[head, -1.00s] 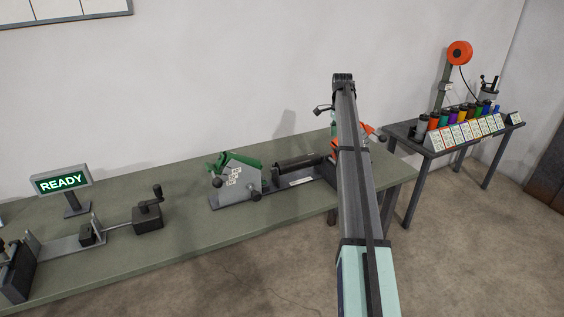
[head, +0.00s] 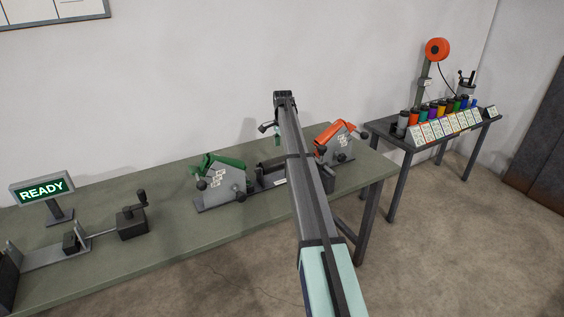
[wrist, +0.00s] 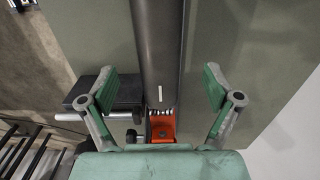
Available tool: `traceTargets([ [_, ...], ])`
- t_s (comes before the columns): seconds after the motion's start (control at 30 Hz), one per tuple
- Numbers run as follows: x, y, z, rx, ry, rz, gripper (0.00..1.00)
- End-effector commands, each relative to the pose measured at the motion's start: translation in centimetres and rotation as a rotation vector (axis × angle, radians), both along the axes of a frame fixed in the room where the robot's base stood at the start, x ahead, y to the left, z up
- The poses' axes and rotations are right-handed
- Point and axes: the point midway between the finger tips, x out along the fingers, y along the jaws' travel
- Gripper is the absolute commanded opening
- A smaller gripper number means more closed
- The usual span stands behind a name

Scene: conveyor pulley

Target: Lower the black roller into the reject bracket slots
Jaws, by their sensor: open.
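The black roller (wrist: 158,45) runs up the middle of the wrist view, with a small white mark near its lower end. My gripper (wrist: 160,85) is open, with one green-padded finger on each side of the roller and a visible gap to each. An orange part (wrist: 162,126) lies at the roller's lower end. In the head view the roller (head: 270,164) lies between a green-handled bracket (head: 222,180) and an orange-handled bracket (head: 337,143). My arm hides part of it. I cannot tell which bracket is the reject one, nor see its slots.
A dark block (wrist: 90,92) with a metal rod stands close to the left finger. On the bench (head: 150,225) are a black crank box (head: 132,222) and a READY sign (head: 42,188). A side table (head: 398,147) holds coloured containers. The bench front is clear.

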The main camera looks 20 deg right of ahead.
Motion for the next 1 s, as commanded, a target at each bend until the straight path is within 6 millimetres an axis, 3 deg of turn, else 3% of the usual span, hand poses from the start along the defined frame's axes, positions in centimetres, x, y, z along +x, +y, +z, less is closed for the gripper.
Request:
traceTargets([
  [0.43, -0.2, 0.2, -2.9, 0.001, 0.002, 0.0, 0.9],
  [0.7, -0.3, 0.3, -6.4, 0.0, 0.001, -0.001, 0.9],
  [0.97, -0.2, 0.3, -6.9, 0.0, 0.0, 0.0, 0.9],
  [1.0, -0.2, 0.3, -6.9, 0.0, 0.0, 0.0, 0.79],
])
